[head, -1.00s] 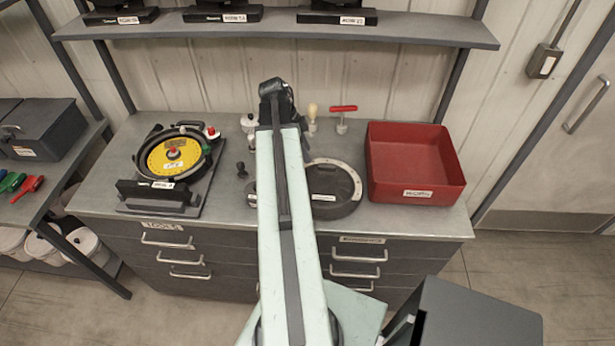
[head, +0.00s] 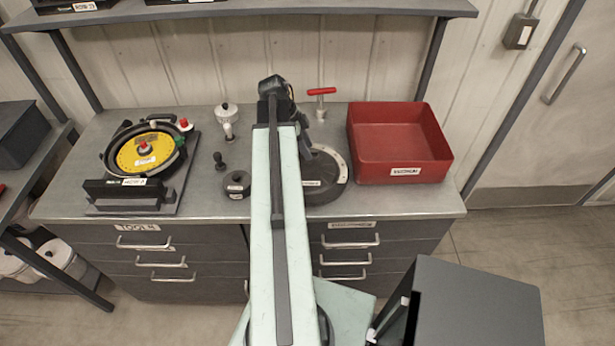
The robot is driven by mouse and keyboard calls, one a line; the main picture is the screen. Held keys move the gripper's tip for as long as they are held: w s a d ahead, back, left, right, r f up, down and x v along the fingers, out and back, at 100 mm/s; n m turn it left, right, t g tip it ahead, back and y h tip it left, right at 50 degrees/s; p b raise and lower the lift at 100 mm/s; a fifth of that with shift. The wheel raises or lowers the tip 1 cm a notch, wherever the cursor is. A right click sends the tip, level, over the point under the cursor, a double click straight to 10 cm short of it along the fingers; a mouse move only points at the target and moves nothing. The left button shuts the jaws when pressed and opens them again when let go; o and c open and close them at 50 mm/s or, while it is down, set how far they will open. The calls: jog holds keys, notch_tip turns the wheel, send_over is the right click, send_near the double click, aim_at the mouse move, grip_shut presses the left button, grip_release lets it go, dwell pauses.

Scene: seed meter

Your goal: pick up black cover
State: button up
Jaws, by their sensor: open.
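The likely black cover (head: 325,190) is a round, dark, flat piece with a pale curved band along its right edge. It lies on the grey bench just right of my arm, which hides its left side. A small white label is on its front. My arm runs up the middle of the head view. A dark part, perhaps of my wrist, shows beside it just over the cover's back edge. My gripper's fingertips are hidden behind the arm, and I cannot tell whether they touch the cover.
A red bin (head: 400,170) stands right of the cover. A red T-handled tool (head: 321,91) stands behind it. Left are a black ring (head: 236,186), a small black knob (head: 219,162), a white-topped tool (head: 227,112) and a seed meter with a yellow disc (head: 147,152). A shelf (head: 250,10) hangs above.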

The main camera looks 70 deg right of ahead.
jog(key=shift+f, duration=0.1)
grip_shut()
jog(key=shift+p, duration=0.3)
